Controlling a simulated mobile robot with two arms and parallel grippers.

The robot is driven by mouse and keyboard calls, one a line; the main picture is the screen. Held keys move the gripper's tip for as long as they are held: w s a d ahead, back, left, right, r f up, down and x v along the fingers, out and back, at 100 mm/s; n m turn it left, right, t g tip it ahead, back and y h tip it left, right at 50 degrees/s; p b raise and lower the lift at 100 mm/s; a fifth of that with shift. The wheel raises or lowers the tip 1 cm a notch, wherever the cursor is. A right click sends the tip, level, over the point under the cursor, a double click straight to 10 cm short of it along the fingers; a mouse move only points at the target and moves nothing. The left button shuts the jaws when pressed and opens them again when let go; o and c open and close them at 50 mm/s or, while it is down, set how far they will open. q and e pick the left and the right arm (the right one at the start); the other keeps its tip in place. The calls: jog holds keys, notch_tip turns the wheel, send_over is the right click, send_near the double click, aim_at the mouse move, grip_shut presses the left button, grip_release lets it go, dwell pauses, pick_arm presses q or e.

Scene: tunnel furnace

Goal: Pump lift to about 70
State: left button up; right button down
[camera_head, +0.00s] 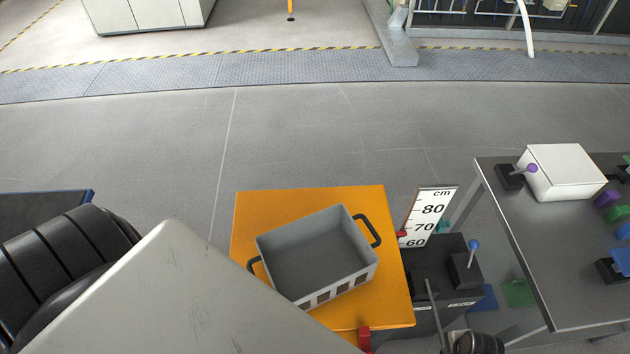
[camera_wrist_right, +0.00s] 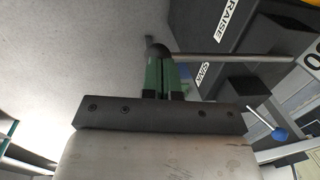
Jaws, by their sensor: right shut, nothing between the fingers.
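The lift has an orange platform (camera_head: 250,215) with a grey bin (camera_head: 315,255) on it. A white cm scale (camera_head: 428,212) stands beside it. Its red pointer (camera_head: 402,234) sits near the 70 mark, seemingly a little below it. The pump handle (camera_head: 434,305) is a thin grey rod on the dark lift base (camera_head: 440,260). In the right wrist view the rod (camera_wrist_right: 235,57) crosses ahead of my right gripper (camera_wrist_right: 158,62). The green fingers are shut and empty, at the rod's dark end (camera_wrist_right: 157,47); contact cannot be told. My left gripper is out of view.
A blue-knobbed lever (camera_head: 473,246) rises from the base. A grey table (camera_head: 540,250) with a white box (camera_head: 565,172) stands at right. Open floor (camera_head: 300,130) lies beyond the lift.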

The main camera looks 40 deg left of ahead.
jog(key=shift+r, duration=0.15)
jog(key=w+a+r+p, duration=0.2)
jog(key=r+p, duration=0.4)
jog(key=r, duration=0.2)
jog(key=w+a+r+p, duration=0.1)
jog(key=w+r+p, duration=0.1)
jog(key=r+p, duration=0.4)
jog(key=shift+w+a+r+p, duration=0.3)
jog(key=shift+w+a+r, duration=0.05)
jog(key=shift+r, duration=0.5)
jog(key=shift+f, duration=0.4)
jog(key=shift+r, duration=0.1)
